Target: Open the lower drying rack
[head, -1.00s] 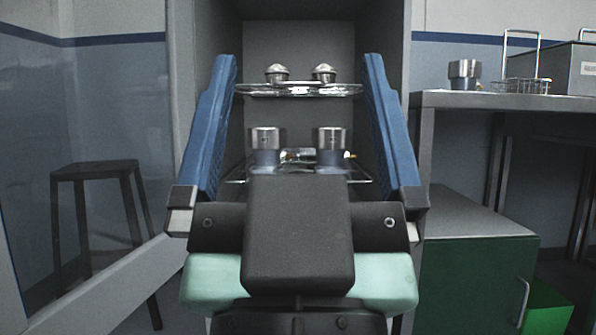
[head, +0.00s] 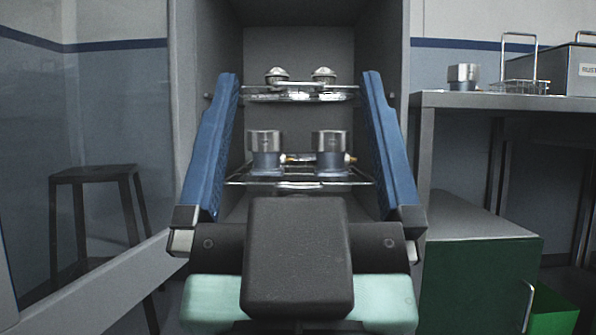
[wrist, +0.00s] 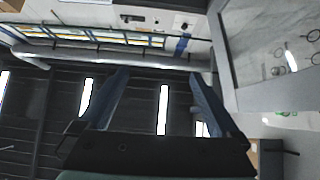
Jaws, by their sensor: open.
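The lower drying rack (head: 300,184) is a wire shelf inside the open grey cabinet (head: 183,70). Two metal housings (head: 265,142) (head: 332,142) with grey lower bodies stand on it. An upper rack (head: 300,95) above it bears two small domed metal parts (head: 277,75) (head: 324,75). My gripper (head: 299,85) is open and empty, its blue fingers spread wide on either side of the racks in the head view. Its black palm hides the space below the lower rack. In the wrist view my gripper (wrist: 158,80) points toward the ceiling and upper wall, and no rack shows there.
The cabinet's door (head: 95,285) stands open at the left, with a dark stool (head: 95,175) beyond it. At the right a grey table (head: 500,100) bears a metal housing (head: 463,77), a wire basket (head: 522,86) and a grey box (head: 572,70). A green cabinet (head: 475,285) stands below.

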